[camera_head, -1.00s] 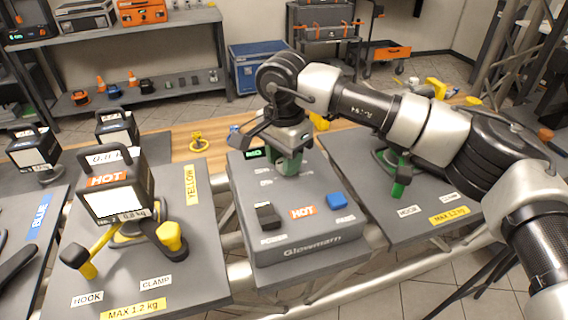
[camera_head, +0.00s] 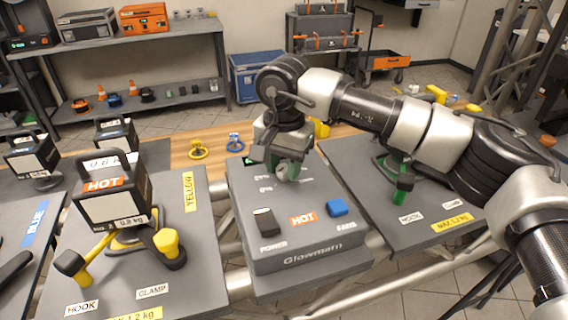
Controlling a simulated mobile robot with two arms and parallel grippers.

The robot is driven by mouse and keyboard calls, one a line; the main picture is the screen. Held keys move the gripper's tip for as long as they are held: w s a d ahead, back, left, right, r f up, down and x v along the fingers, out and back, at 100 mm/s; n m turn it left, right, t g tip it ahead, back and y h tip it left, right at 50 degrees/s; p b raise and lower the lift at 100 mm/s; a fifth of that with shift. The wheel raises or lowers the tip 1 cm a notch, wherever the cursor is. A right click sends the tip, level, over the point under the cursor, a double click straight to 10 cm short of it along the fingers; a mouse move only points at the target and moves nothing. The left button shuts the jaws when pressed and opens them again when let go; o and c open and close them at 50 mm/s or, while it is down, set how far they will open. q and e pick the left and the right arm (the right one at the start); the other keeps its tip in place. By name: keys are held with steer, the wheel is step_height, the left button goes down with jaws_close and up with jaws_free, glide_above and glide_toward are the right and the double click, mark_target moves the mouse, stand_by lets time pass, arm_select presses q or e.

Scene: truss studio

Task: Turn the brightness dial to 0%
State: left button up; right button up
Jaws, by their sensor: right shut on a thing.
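The grey Glowmarn control box (camera_head: 315,240) stands in the middle, with a black power switch (camera_head: 264,222), a blue button (camera_head: 337,207) and an orange HOT label at its front. My right gripper (camera_head: 287,172) points down onto the back part of the box's top and is shut on the brightness dial. The gripper covers most of the dial, so its setting cannot be read. My left gripper is not in view.
A lamp (camera_head: 112,200) with a HOT label and yellow-handled clamp stands on the grey board to the left. Another grey board (camera_head: 440,200) with a green clamp part lies to the right, under my right arm. Yellow and blue rings lie on the wooden strip behind.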

mark_target(284, 167)
steer(key=shift+r, duration=0.1)
steer(key=o, duration=0.9)
step_height(284, 167, up, 11)
steer(key=shift+f, duration=0.1)
